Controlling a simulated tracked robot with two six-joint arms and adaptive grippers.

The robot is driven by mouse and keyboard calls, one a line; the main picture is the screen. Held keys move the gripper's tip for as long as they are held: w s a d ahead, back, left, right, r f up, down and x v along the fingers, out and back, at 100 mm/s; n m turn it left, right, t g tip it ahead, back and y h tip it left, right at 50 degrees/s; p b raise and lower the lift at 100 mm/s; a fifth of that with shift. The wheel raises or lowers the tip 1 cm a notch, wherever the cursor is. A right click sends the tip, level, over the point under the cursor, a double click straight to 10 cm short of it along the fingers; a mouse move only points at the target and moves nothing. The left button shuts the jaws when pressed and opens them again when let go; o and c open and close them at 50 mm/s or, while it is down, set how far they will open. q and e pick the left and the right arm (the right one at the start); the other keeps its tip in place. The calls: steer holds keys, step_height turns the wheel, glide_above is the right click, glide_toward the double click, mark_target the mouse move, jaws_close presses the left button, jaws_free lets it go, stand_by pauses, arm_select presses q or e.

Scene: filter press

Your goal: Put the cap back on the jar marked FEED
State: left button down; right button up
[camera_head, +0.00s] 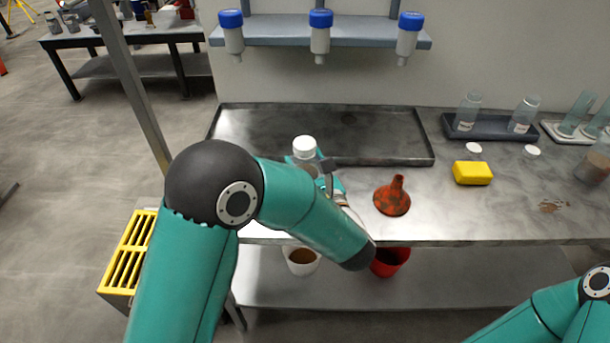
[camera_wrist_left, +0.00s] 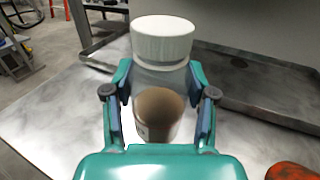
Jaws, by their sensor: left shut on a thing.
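My left gripper (camera_wrist_left: 160,82) is shut on a clear jar (camera_wrist_left: 152,105) with brown contents, upright, with a white cap (camera_wrist_left: 164,38) on top. Part of a label shows low on it, too little to read. In the head view this capped jar (camera_head: 306,160) stands up behind my left arm, in front of the grey tray; its base is hidden. Two clear jars without caps, a left one (camera_head: 468,108) and a right one (camera_head: 523,112), stand in a dark tray with labels too small to read. White caps, one left (camera_head: 473,149) and one right (camera_head: 532,151), lie on the bench.
A yellow block (camera_head: 473,173) and a red funnel (camera_head: 392,198) are on the bench (camera_head: 450,222). The large grey tray (camera_head: 390,150) is empty. A jar with brown contents (camera_head: 593,163) is at the right edge. Blue-capped bottles (camera_head: 320,38) hang from the shelf above.

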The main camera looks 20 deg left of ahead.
arm_select(q)
step_height(320, 180, down, 4)
steer(key=shift+f, duration=0.1)
stand_by(0.4)
steer(key=shift+c, duration=1.8)
jaws_free()
